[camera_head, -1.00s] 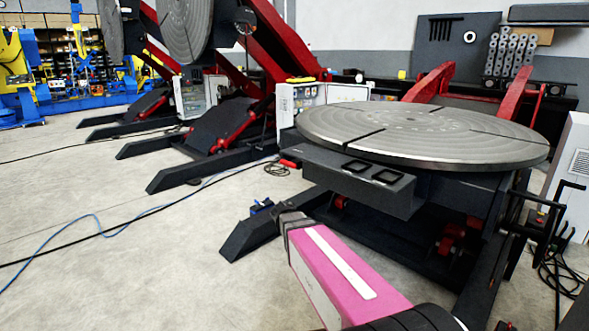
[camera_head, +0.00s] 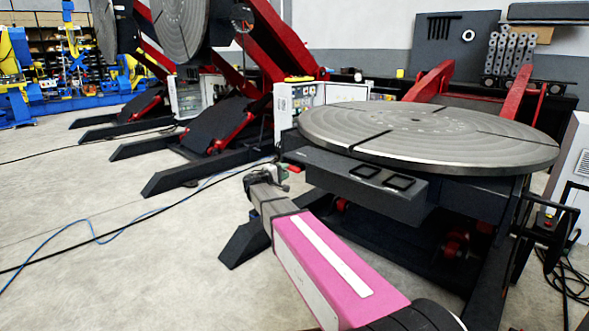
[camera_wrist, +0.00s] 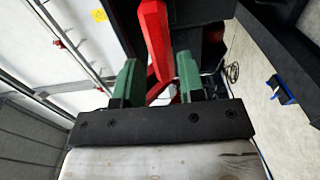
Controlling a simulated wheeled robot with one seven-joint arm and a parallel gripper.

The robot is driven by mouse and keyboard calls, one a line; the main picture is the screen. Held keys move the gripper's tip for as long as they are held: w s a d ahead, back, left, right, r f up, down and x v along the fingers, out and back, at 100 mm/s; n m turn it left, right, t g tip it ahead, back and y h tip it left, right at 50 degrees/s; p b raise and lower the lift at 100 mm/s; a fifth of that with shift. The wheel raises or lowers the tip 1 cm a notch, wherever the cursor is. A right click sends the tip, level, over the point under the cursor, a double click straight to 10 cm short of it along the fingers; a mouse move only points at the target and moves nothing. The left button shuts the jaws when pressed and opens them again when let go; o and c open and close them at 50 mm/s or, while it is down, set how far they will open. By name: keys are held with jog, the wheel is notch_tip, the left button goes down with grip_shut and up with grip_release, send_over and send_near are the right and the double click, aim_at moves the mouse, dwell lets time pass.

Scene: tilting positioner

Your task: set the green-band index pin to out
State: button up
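I cannot make out an index pin with a green band in either view. The positioner's round grey table (camera_head: 425,132) lies flat at the right in the head view. A dark bar (camera_head: 345,180) with two square black frames on top runs under its near edge. My gripper (camera_head: 283,170) is at the left end of this bar, small and partly unclear there. In the wrist view my gripper (camera_wrist: 160,75) has its two green fingers apart. A red bar (camera_wrist: 155,40) shows between and beyond them; I see nothing gripped.
A white control cabinet (camera_head: 318,95) stands behind the table's left side. More tilted positioners with red arms (camera_head: 255,50) stand at the back left. Cables (camera_head: 95,235) lie on the floor at left. The concrete floor at left is otherwise clear.

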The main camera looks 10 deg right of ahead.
aim_at(290, 169)
jog(key=x, duration=0.6)
jog(key=shift+w+d, duration=0.15)
jog(key=shift+d, duration=0.05)
grip_shut()
jog(key=shift+a, duration=0.1)
